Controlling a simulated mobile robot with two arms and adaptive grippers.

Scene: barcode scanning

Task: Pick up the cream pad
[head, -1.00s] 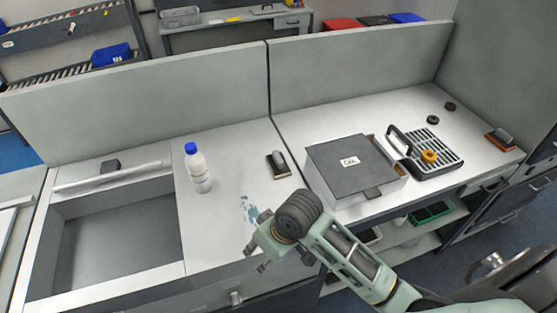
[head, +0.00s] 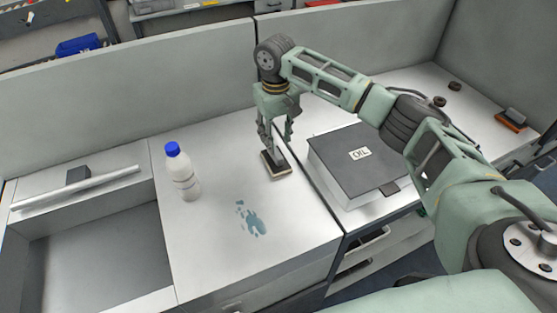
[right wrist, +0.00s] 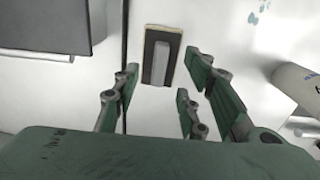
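The cream pad (head: 279,172), a dark-topped block with a cream base and a grey handle, lies flat on the counter. My right gripper (head: 275,138) is above it, pointing down, with its fingers spread. In the right wrist view the pad (right wrist: 163,58) shows just beyond the open fingertips (right wrist: 160,78), roughly centred between them. The fingers hold nothing, and a gap to the pad seems to remain. In the head view the fingers partly hide the pad's handle. My left gripper is not in view.
A white bottle with a blue cap (head: 182,172) stands left of the pad. A blue spill (head: 250,220) marks the counter in front. A grey box labelled OIL (head: 350,155) is to the right. An orange-based pad (head: 511,120) lies far right. A sink-like recess (head: 95,255) is at left.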

